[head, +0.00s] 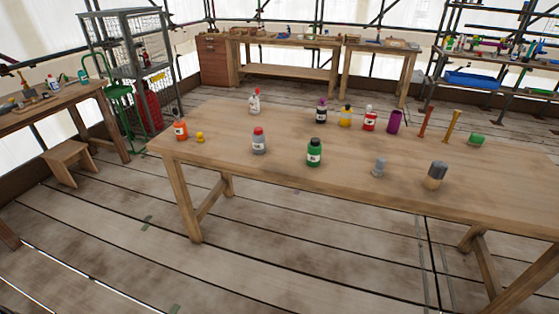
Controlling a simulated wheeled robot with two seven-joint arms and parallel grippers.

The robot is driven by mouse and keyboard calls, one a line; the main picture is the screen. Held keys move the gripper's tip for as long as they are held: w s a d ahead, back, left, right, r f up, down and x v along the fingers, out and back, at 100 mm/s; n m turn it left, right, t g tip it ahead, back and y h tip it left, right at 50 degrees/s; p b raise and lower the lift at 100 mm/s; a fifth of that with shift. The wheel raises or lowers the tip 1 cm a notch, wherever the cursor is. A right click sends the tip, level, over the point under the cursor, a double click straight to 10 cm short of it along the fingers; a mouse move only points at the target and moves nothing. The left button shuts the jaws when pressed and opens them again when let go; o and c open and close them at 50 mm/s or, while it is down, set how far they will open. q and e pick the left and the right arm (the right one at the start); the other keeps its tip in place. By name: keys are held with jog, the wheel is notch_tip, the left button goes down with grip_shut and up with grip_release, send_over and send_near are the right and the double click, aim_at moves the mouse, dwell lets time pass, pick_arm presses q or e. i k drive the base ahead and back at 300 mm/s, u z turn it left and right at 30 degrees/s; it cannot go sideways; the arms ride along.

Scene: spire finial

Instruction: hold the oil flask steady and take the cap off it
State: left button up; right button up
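Several small capped bottles stand upright on the long wooden table (215,171). At the near side are a grey bottle with a red cap (259,144) and a green bottle with a black cap (314,155). An orange bottle with a dark cap (180,131) stands at the left end. Farther back are a purple-capped dark bottle (321,113), a yellow bottle with a black cap (345,117) and a red bottle with a white cap (369,121). The labels are too small to read, so I cannot tell which is the oil flask. Neither gripper shows.
A small yellow object (200,138), a white figure-like item (255,102), a purple cup (395,121), a grey piece (379,167) and a dark-topped jar (436,175) share the table. A wooden stool (70,157) stands left. The floor before the table is clear.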

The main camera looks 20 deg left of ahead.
aim_at(313, 157)
jog(key=u, duration=0.75)
jog(key=i, duration=0.6)
jog(key=z, duration=0.25)
